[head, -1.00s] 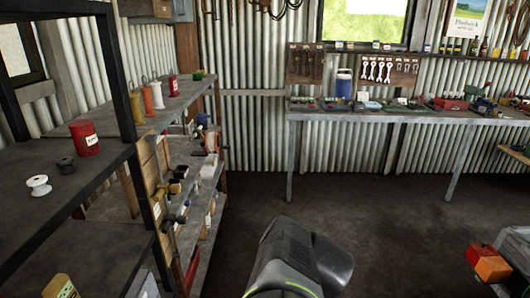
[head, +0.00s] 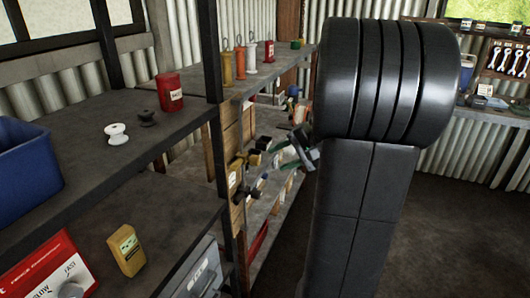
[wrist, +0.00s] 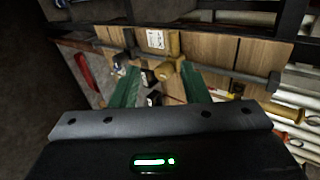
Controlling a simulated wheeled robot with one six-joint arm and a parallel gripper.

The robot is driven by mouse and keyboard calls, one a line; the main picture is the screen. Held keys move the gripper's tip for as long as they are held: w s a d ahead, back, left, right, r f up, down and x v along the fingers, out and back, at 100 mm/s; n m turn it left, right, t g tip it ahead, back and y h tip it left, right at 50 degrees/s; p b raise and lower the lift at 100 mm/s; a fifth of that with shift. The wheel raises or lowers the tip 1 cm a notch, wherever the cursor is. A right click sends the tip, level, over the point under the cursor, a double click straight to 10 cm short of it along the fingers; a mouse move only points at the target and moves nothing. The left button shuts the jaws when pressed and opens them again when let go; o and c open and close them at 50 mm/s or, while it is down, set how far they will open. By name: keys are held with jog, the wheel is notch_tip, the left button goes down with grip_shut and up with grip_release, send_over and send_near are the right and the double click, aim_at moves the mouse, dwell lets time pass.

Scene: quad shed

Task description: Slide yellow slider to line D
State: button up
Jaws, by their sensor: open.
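In the wrist view a mustard-yellow piece (wrist: 166,73), which looks like the yellow slider, stands out from a wooden board (wrist: 215,50) with a dark bar along it. It also shows small in the head view (head: 241,160). My gripper (wrist: 160,70) is open, its two green fingers pointing toward the board on either side of the yellow piece's area. No contact is clear. In the head view my gripper (head: 294,152) is right of the board. A white label (wrist: 155,39) is on the board; its letters are unreadable, and I cannot make out line D.
Dark knobs or blocks (wrist: 153,98) stick out near the yellow piece. Dark shelf rails (wrist: 290,20) frame the board. Shelves at left hold a red can (head: 170,92), white spool (head: 117,134), blue bin (head: 25,165) and yellow box (head: 126,250). Open floor lies right of my arm.

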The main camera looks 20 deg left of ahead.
jog(key=w+a, duration=0.2)
jog(key=p, duration=0.2)
send_near(237, 165)
jog(key=shift+n, duration=0.3)
jog(key=x, duration=0.8)
jog(key=shift+w+f, duration=0.1)
jog(key=shift+f, duration=0.1)
grip_shut()
